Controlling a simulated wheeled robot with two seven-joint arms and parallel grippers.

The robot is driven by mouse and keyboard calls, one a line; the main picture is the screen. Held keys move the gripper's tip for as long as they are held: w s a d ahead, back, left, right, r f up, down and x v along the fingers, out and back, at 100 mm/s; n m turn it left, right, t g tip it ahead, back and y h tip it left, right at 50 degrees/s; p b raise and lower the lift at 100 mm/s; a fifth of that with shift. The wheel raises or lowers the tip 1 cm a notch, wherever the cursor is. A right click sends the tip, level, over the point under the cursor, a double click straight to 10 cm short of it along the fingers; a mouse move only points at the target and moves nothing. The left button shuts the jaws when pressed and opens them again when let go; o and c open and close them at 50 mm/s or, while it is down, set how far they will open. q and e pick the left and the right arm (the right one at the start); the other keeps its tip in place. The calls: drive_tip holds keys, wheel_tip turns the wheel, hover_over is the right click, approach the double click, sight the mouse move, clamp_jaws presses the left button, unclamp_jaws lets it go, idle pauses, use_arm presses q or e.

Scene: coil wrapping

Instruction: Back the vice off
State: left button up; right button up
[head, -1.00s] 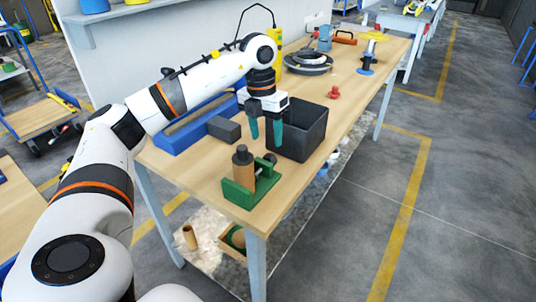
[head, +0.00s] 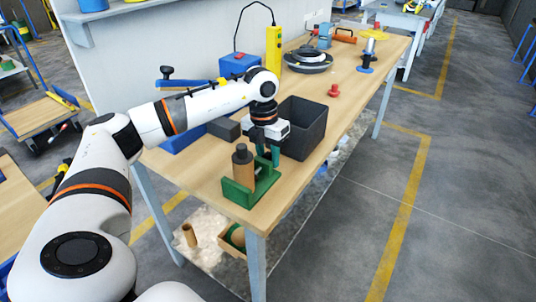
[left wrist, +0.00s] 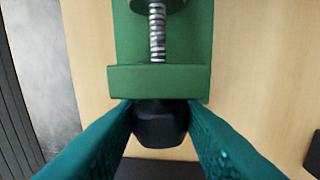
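The green vice (head: 238,196) stands on the near end of the wooden bench, with a brown cylinder with a dark top (head: 243,168) standing in it. In the left wrist view the vice's green end plate (left wrist: 158,80), its threaded screw (left wrist: 157,32) and its black knob (left wrist: 160,124) show. My left gripper (head: 268,156) is low behind the vice. In the left wrist view its teal fingers (left wrist: 160,112) lie close against both sides of the knob and appear shut on it. In the head view the knob is hidden. My right gripper is out of view.
A dark open bin (head: 304,128) stands close to the right of my left gripper. A grey block (head: 224,129) and a blue item lie behind my arm. A red piece (head: 333,91) and a black reel (head: 308,61) sit farther along the bench.

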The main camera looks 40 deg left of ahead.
use_arm(q)
drive_tip(key=shift+c, duration=1.1)
drive_tip(key=shift+d+r+y+p, duration=0.2)
drive_tip(key=shift+d+y+p, duration=0.05)
drive_tip(key=shift+y+p, duration=0.6)
drive_tip(key=shift+w+d+f+g+y, duration=0.1)
drive_tip(key=shift+g+y, duration=0.05)
drive_tip(key=shift+y, duration=0.5)
drive_tip(key=shift+f+g+y, duration=0.1)
drive_tip(key=shift+g+y, duration=0.05)
drive_tip(key=shift+y, duration=0.45)
drive_tip(key=o, duration=1)
